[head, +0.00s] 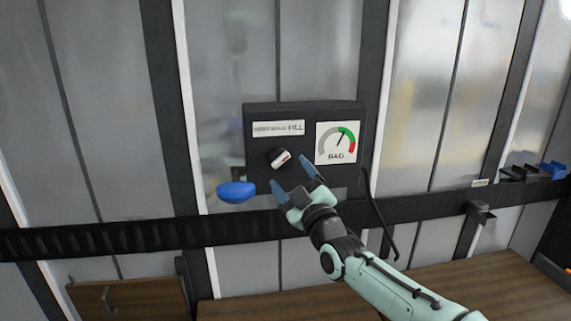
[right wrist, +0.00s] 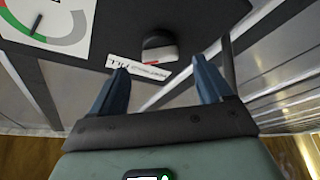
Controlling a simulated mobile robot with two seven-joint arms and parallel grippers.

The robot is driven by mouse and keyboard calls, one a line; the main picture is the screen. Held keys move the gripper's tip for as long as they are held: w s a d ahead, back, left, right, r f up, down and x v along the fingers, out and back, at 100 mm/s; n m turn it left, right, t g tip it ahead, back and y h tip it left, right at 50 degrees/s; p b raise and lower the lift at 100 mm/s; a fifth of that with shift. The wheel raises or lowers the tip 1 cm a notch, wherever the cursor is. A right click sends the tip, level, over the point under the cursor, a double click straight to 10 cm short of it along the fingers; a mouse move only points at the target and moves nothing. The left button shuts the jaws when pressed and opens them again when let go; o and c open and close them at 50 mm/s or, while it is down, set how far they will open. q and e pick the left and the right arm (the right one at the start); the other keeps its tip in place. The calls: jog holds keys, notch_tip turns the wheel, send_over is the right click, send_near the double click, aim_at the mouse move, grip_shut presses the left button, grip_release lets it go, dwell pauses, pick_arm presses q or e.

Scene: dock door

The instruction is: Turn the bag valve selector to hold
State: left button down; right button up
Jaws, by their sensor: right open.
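The bag valve selector (head: 281,158) is a small dark knob with a white and red mark, on a black panel (head: 258,118) on the wall. Its mark points to the upper right in the head view. A label (head: 279,128) above it reads FILL at its right end. The knob (right wrist: 159,50) also shows in the right wrist view, beyond my fingertips. My right gripper (head: 293,178) is open, just below and right of the knob, and empty. In the right wrist view the gripper (right wrist: 160,82) has its blue fingers spread, apart from the knob. My left gripper is not in view.
A gauge (head: 336,143) marked BAG, with green and red bands, sits right of the knob. A blue rounded object (head: 236,192) is at the panel's lower left. A dark rail (head: 130,238) runs along the wall. A wooden surface (head: 480,285) lies below right.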

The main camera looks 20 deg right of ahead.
aim_at(283, 163)
jog(key=shift+p+x, duration=0.6)
jog(key=shift+x, duration=1.35)
jog(key=c, duration=1.1)
jog(key=shift+o, duration=0.3)
